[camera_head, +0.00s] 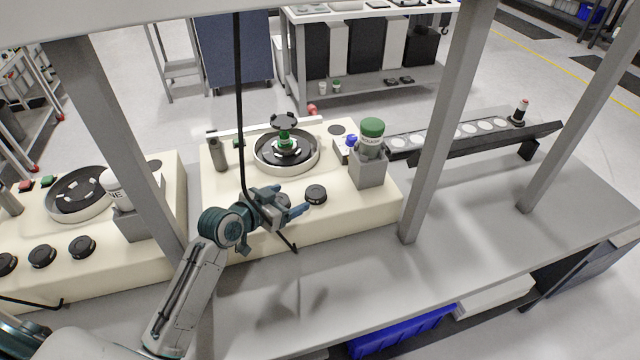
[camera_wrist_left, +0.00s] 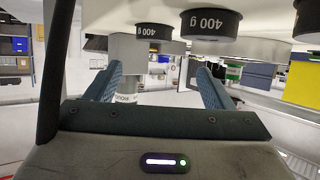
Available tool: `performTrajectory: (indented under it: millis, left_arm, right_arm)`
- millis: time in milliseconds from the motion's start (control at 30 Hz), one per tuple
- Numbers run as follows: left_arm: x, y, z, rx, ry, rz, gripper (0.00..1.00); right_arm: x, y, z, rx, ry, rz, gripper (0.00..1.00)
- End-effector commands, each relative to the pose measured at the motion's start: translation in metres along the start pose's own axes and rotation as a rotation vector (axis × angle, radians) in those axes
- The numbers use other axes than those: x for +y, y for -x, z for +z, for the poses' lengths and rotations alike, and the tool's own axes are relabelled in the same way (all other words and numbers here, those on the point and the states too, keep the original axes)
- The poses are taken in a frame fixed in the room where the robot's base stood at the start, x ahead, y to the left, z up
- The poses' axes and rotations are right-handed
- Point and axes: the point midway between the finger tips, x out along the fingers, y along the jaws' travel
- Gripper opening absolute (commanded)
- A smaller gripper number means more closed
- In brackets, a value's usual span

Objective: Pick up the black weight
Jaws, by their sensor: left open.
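A black weight (camera_head: 316,194) sits on the front of the middle cream fixture, just right of my left gripper. My left gripper (camera_head: 287,202) is open and empty over the fixture's front edge, its blue fingers pointing right. In the left wrist view, which looks upside down, the two blue fingers (camera_wrist_left: 160,88) stand wide apart. That view shows a black weight marked 400 g (camera_wrist_left: 154,31), another marked 400 g (camera_wrist_left: 210,24), and a third one (camera_wrist_left: 308,20) cut by the right edge. My gripper may hide other weights in the head view. My right gripper is not in view.
A second fixture (camera_head: 75,275) stands left with more black weights (camera_head: 82,247). Grey posts (camera_head: 450,120) rise from the bench; its right front (camera_head: 480,240) is clear.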

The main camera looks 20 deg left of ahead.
Motion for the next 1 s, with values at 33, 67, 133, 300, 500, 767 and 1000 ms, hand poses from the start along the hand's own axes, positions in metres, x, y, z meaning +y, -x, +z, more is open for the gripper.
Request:
performTrajectory:
  millis: [33,67,133,300,500,767,1000]
  left_arm:
    - [0.0,-0.008,-0.002,0.0,0.004,0.0,0.75]
    - [0.001,-0.013,-0.003,0.001,0.006,0.001,0.75]
    - [0.002,-0.025,-0.002,-0.001,0.006,0.002,0.75]
    - [0.001,-0.045,-0.001,0.0,0.002,0.001,0.75]
    - [0.005,-0.059,-0.001,-0.001,0.004,0.002,0.75]
    - [0.009,-0.092,0.004,0.0,0.002,0.001,0.75]
    - [0.009,-0.101,0.006,-0.001,0.0,0.001,0.75]
  right_arm:
    - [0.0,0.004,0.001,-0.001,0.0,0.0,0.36]
    - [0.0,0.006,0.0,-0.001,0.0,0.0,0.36]
    - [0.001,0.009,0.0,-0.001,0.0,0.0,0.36]
    - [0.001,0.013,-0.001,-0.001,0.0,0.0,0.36]
    - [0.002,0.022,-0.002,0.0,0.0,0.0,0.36]
    - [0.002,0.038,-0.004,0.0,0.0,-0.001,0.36]
    - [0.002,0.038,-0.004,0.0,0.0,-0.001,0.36]
